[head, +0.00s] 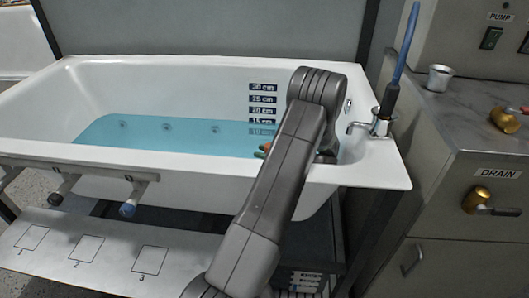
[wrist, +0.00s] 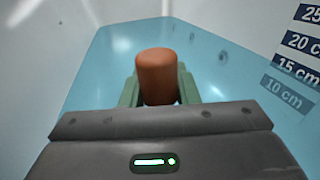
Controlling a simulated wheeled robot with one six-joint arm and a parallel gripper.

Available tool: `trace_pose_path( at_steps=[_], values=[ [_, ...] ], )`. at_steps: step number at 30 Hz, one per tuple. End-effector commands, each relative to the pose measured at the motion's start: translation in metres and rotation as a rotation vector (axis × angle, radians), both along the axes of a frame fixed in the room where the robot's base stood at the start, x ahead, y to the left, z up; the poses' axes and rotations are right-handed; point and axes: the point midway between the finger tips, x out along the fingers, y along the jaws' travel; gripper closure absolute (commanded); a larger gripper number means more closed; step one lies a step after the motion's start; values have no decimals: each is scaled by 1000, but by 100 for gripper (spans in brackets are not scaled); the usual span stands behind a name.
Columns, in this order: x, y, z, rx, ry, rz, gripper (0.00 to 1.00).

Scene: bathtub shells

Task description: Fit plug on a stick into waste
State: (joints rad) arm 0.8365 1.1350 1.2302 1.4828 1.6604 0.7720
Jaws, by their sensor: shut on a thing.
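My gripper (wrist: 158,88) has green fingers and is shut on an orange-brown, rounded cylinder (wrist: 158,72), which looks like the handle end of the plug on a stick. Its lower part and any plug are hidden. In the head view only a bit of orange and green (head: 265,148) shows beside my arm, inside the white bathtub (head: 190,68), over the blue water (head: 170,134). The wrist view also shows the water (wrist: 215,70) around and beyond the held cylinder. The waste is not visible in either view.
Depth labels (head: 262,99) mark the tub's inner wall. A tap (head: 372,126) and a dark-gripped blue rod (head: 399,65) stand at the right corner. A bar (head: 85,166) with knobs runs along the front rim. A metal cup (head: 438,77) stands on the right counter.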

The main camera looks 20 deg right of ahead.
Motion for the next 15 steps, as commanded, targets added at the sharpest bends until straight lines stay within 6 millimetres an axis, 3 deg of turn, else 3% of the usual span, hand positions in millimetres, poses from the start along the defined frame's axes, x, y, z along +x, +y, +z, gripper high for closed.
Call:
trace_pose_path(
  at_steps=[15],
  values=[
    [0,0,-6,0,0,0,100]
  ],
)
